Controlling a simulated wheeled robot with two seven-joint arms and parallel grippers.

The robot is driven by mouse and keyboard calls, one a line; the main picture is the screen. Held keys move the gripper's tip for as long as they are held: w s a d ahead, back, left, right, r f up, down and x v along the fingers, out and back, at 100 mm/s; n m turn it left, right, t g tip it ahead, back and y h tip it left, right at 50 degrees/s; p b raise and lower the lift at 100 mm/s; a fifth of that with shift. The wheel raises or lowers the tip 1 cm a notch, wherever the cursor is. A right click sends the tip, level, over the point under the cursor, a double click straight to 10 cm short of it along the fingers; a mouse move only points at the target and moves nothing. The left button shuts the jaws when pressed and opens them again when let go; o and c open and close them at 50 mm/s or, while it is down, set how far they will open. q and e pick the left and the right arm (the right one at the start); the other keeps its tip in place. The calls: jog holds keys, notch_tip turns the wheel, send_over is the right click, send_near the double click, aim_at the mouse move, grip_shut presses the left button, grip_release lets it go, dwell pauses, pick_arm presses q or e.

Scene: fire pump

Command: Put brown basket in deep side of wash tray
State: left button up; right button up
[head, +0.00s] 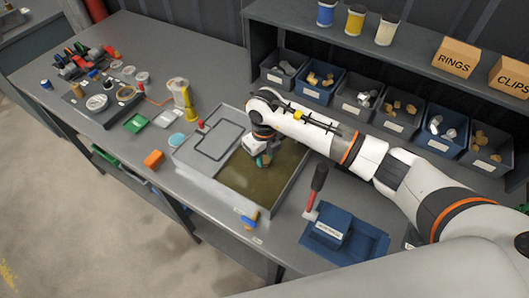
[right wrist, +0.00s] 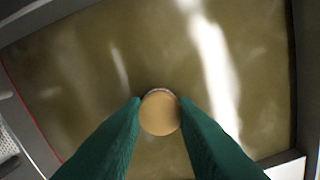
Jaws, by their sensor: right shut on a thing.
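The grey wash tray (head: 187,165) lies on the bench, its deep side filled with murky brown liquid (head: 250,186). My right gripper (head: 264,160) is over the deep side, near the divider. In the right wrist view its green fingers (right wrist: 160,108) are shut on a round tan knob-like thing (right wrist: 159,115), with the brown liquid around it. Whether this is part of the brown basket I cannot tell; no basket body shows clearly. How high the thing is over the liquid is unclear. My left gripper is not in view.
A blue-handled brush (head: 249,220) lies at the tray's front edge. A blue device with a red-handled lever (head: 330,232) stands to the right. Several parts bins (head: 357,100) line the back. An orange block (head: 154,159) lies left of the tray.

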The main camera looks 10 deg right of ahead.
aim_at(265, 159)
jog(key=shift+f+b, duration=0.25)
jog(key=shift+b, duration=0.05)
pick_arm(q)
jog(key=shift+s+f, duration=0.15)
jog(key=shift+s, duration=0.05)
pick_arm(e)
jog(key=o, duration=1)
jog(key=shift+r, duration=0.15)
jog(key=shift+r+p, duration=0.25)
jog(key=shift+p, duration=0.15)
pick_arm(q)
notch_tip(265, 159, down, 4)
jog(key=b, duration=0.4)
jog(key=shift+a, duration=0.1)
pick_arm(e)
notch_tip(265, 159, up, 12)
jog(key=shift+f, duration=0.1)
